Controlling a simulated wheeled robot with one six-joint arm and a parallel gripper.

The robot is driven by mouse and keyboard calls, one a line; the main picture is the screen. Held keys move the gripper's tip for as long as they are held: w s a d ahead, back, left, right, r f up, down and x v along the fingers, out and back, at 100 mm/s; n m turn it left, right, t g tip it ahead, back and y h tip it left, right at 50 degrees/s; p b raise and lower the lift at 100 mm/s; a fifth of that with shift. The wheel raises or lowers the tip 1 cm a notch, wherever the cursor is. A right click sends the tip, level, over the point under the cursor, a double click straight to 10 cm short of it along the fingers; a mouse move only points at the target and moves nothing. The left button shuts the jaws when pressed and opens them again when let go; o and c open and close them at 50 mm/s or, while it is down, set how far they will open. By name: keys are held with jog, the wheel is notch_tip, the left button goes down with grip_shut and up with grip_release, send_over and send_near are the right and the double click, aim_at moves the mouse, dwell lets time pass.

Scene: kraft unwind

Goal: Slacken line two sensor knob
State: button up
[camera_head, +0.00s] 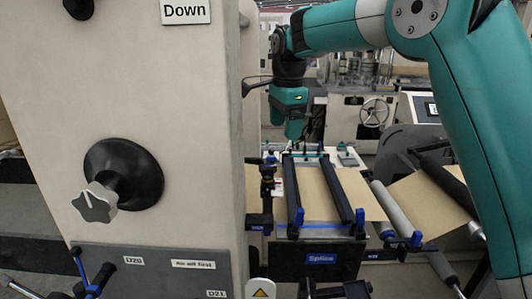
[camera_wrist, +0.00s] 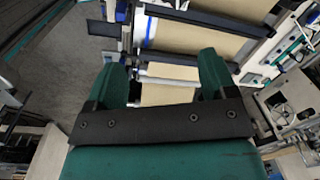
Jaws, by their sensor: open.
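My gripper (camera_head: 294,130) hangs at the end of the teal arm, above the splice table in the head view. In the wrist view my gripper (camera_wrist: 162,78) shows two teal fingers apart with nothing between them. A black sensor bracket with a small blue knob (camera_head: 271,160) stands at the left edge of the splice table, below and left of the gripper. A pale star knob (camera_head: 95,203) sits on a black round mount on the near left panel, far from the gripper. No readable label shows which knob is line two's.
The tall beige panel (camera_head: 150,120) fills the left side and hides what is behind it. The splice table (camera_head: 323,190) carries brown paper between two dark bars. Rollers (camera_head: 393,210) run at its right. A blue-handled lever (camera_head: 92,280) projects at the lower left.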

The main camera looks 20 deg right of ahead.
aim_at(266, 166)
jog(key=w+a+r+m, duration=0.4)
jog(key=m, duration=0.4)
jog(key=shift+g, duration=0.4)
jog(key=f+p, duration=0.2)
jog(key=f, duration=1.4)
jog(key=shift+d+f, duration=0.2)
